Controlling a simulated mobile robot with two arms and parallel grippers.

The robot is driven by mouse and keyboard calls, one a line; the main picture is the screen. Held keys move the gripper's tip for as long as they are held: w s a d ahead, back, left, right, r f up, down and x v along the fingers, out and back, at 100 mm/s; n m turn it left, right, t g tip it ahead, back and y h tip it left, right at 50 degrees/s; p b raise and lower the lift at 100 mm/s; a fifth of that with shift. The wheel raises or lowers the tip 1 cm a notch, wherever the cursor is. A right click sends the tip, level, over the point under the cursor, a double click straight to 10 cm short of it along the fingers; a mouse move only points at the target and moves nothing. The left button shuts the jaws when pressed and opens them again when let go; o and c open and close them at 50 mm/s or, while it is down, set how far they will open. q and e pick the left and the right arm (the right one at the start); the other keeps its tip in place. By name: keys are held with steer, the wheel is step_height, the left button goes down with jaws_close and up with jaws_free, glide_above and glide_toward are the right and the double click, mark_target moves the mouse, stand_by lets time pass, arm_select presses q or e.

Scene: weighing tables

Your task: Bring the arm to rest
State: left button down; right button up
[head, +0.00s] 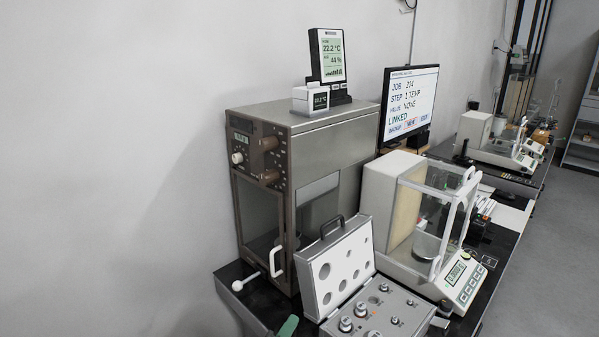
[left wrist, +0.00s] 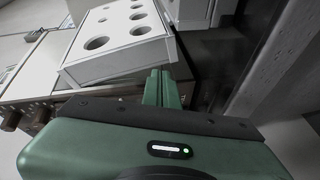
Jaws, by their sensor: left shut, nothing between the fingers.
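My left gripper (head: 288,326) shows only as a green tip at the bottom edge of the head view, in front of the table's near edge and left of the weight case. In the left wrist view its green fingers (left wrist: 161,88) are together with nothing between them. Beyond them is a white block with round holes, which looks like part of the weight case (left wrist: 120,50). Whether the fingers touch it I cannot tell. The rest of the left arm is hidden. My right gripper is in neither view.
The open weight case (head: 335,268) holds several metal weights. A tall brown-grey cabinet balance (head: 335,150) stands behind it, with a white-framed balance (head: 462,278) to the right. A monitor (head: 410,103) and a temperature display (head: 328,55) stand farther back. Grey floor (head: 540,270) is clear at right.

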arm_select(q)
steer(key=s+a+f+m+g+y, duration=0.2)
steer(key=s+a+f+m+g, duration=0.3)
steer(key=s, duration=0.6)
steer(key=s+a+m+g+y, duration=0.2)
steer(key=s+a+m+g, duration=0.15)
steer(key=s+a, duration=0.55)
steer(key=s+a+f+m+g+y, duration=0.2)
steer(key=s+a+f+m+g, duration=0.15)
steer(key=s, duration=0.95)
step_height(320, 180, down, 25)
steer(key=s+m, duration=0.1)
steer(key=s, duration=0.1)
steer(key=s+a+f+g, duration=0.2)
steer(key=s+a+f, duration=0.1)
steer(key=s+f, duration=1.3)
steer(key=shift+s+a, duration=0.15)
steer(key=shift+s, duration=0.1)
